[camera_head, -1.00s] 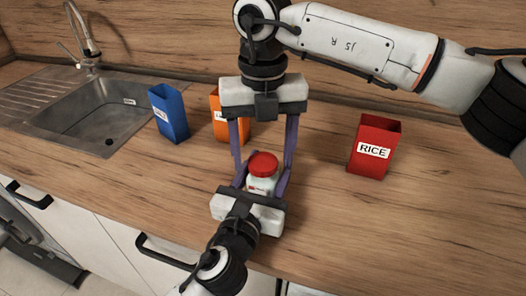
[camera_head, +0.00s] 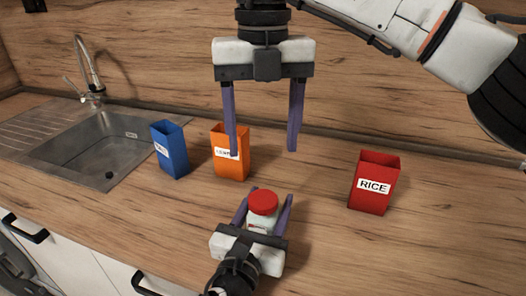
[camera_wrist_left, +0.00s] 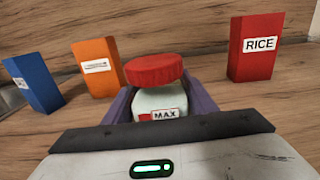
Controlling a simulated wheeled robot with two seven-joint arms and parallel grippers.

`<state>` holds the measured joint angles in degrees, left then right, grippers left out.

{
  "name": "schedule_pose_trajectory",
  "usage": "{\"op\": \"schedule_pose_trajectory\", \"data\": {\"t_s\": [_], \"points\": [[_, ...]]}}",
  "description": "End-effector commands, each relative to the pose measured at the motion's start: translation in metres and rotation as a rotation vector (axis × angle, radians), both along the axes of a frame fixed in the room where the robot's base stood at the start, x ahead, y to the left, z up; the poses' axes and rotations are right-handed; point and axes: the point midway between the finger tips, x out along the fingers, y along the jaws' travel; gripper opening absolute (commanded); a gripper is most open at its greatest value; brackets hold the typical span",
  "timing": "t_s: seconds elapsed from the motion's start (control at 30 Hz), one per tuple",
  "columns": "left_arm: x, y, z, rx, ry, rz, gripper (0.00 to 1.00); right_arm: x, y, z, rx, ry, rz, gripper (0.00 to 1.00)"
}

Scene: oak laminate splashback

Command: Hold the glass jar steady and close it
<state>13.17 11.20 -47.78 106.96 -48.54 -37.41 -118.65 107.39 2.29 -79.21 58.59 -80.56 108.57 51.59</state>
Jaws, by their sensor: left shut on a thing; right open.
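The glass jar (camera_head: 262,218) stands on the worktop, pale with a red lid (camera_head: 263,202) on top. My left gripper (camera_head: 268,195) is shut on the jar, one purple finger on each side. In the left wrist view the jar (camera_wrist_left: 158,103) carries a label reading MAX. The lid (camera_wrist_left: 153,70) there is wider than the jar and looks slightly tilted; I cannot tell whether it is fully seated. My right gripper (camera_head: 263,152) is open and empty, fingers pointing down, above and behind the jar, clear of the lid.
A blue box (camera_head: 171,152) and an orange box (camera_head: 231,160) stand behind the jar to the left. A red box labelled RICE (camera_head: 374,186) stands to the right. A sink (camera_head: 95,155) with a tap is at the left.

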Motion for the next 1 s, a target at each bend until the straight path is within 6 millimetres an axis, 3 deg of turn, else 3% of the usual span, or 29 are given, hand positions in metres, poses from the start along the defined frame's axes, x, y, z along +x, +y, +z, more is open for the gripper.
{"op": "schedule_pose_trajectory", "data": {"t_s": [0.27,0.3,0.43,0.77,1.0], "points": [[0.0,0.0,-0.001,0.0,0.001,0.0,0.0,0.0,0.0,0.002,0.0,0.0,0.0,0.63],[0.0,0.0,-0.001,0.0,0.001,0.0,0.53,0.0,0.0,0.002,0.0,0.0,-0.001,0.63],[0.0,0.0,-0.001,0.0,0.001,0.0,0.73,0.0,0.0,0.002,0.0,0.0,-0.001,0.63],[-0.003,0.001,-0.001,0.0,0.001,0.0,0.73,0.0,0.0,0.002,0.0,0.0,-0.001,0.63],[-0.039,0.013,-0.002,0.001,0.004,-0.001,0.73,0.0,0.0,0.001,0.0,0.0,-0.001,0.63]]}}
